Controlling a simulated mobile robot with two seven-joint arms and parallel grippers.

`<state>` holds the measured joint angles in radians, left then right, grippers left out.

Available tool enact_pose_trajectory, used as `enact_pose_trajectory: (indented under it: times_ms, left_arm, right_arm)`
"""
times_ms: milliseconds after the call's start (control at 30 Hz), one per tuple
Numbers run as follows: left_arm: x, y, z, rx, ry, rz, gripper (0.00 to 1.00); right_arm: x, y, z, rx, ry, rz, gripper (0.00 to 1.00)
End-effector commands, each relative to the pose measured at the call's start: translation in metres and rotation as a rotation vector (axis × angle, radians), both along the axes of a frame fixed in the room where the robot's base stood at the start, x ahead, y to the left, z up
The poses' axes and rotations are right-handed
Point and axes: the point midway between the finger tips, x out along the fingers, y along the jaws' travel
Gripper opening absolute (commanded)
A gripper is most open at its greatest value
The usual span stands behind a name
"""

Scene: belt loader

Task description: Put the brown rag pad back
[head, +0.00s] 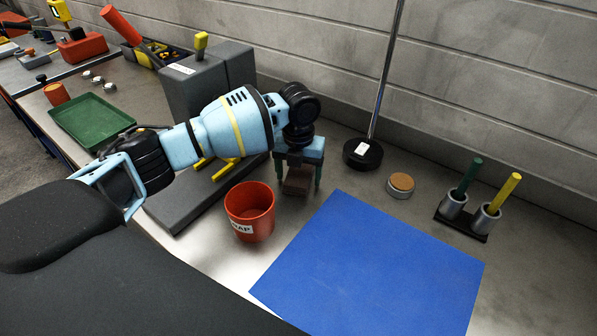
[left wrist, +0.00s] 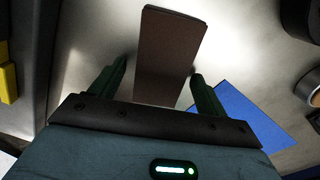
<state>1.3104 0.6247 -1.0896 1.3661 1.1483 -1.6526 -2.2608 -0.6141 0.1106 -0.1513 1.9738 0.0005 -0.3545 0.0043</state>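The brown rag pad (head: 298,182) is a flat brown block near the back of the grey bench, behind the orange bin. In the left wrist view the pad (left wrist: 168,55) lies lengthwise between the fingers. My left gripper (head: 299,178) points down over it, with one dark green finger on each side. In the left wrist view the left gripper (left wrist: 160,78) is open, with a narrow gap between the pad and each finger. The gripper body hides the pad's near end. My right gripper is not in view.
An orange labelled bin (head: 250,212) stands close in front of the gripper. A blue mat (head: 375,270) lies bare to the right. Behind are a pole on a black base (head: 363,154), a brown-topped round tin (head: 400,186) and a two-cup holder (head: 462,222). Grey blocks (head: 195,92) stand left.

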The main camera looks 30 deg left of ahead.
Motion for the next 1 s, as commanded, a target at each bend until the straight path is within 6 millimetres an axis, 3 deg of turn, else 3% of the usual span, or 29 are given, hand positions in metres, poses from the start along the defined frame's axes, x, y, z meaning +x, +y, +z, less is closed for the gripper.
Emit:
enact_pose_trajectory:
  times_ms: [167,333,800,1000]
  left_arm:
    - [0.000,0.000,0.001,0.000,-0.001,0.000,0.76]
    - [0.001,0.000,0.014,0.000,-0.003,0.000,0.76]
    - [0.001,0.000,0.101,-0.001,-0.002,0.000,0.76]
    - [0.000,0.000,0.120,0.000,0.000,0.000,0.76]
  right_arm:
    - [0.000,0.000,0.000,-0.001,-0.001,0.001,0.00]
    - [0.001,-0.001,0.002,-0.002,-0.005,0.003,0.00]
    - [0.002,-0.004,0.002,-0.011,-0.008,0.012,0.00]
    - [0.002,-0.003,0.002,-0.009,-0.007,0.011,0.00]
